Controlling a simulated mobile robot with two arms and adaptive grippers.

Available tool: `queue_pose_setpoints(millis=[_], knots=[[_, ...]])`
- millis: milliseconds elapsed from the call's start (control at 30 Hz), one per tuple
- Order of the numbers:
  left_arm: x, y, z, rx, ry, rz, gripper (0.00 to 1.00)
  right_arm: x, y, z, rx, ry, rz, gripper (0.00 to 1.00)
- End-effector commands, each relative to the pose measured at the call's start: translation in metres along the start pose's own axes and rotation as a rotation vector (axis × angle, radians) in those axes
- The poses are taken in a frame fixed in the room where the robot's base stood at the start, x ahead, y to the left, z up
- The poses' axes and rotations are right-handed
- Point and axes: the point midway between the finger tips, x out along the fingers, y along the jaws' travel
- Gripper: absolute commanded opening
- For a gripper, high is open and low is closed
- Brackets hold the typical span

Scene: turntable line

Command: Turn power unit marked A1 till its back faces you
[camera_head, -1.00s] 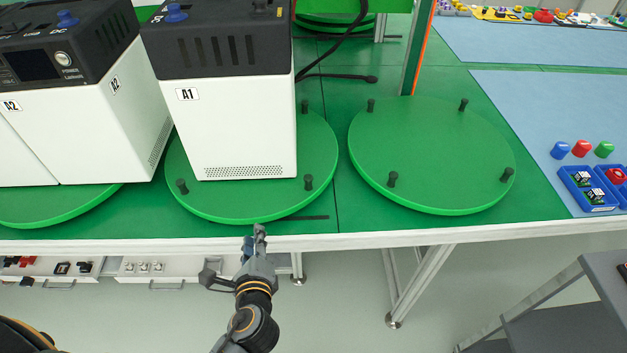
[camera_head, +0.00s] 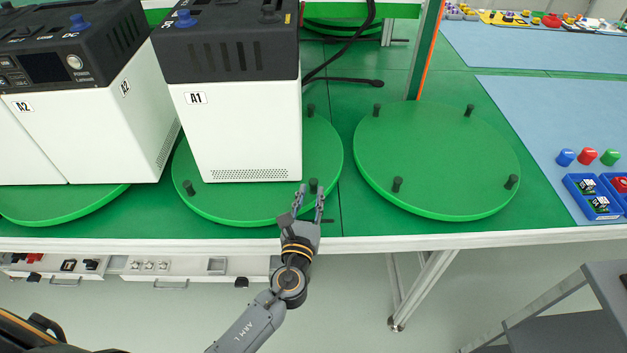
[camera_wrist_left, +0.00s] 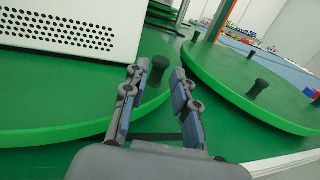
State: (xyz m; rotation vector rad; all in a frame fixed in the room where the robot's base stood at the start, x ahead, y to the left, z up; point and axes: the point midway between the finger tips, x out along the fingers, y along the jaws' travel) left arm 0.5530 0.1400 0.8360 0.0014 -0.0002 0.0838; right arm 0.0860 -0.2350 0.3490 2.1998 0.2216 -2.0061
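Power unit A1 (camera_head: 240,130) is a white box with a dark vented top. Its A1 label is on the side facing me. It stands on a round green turntable (camera_head: 215,203) with short black pegs near its rim. My left gripper (camera_head: 310,190) is open at the front right rim of this turntable, close to a black peg (camera_head: 313,185). In the left wrist view the peg (camera_wrist_left: 158,73) shows in the gap between the open fingertips (camera_wrist_left: 159,72); I cannot tell whether they touch it. The unit's white lower corner (camera_wrist_left: 75,32) is left of the fingers. My right gripper is out of view.
Unit A2 (camera_head: 95,135) stands close on the left on its own turntable (camera_head: 60,206). An empty turntable (camera_head: 437,160) is on the right. A black cable (camera_head: 340,45) runs behind A1. Blue bins (camera_head: 588,205) sit at the far right.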

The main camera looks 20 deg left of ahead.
Motion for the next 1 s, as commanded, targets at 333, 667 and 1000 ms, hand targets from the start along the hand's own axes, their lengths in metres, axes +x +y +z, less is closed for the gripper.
queue_pose_setpoints(millis=[333, 667, 1000], knots=[[0.042, 0.000, 0.000, 0.000, 0.000, 0.000, 0.27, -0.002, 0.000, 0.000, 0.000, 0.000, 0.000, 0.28], [0.044, 0.000, 0.000, -0.001, 0.001, 0.000, 0.25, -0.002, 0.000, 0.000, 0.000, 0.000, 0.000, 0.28], [0.044, 0.000, -0.001, -0.001, 0.001, 0.000, 0.00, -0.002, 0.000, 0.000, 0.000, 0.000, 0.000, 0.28]])
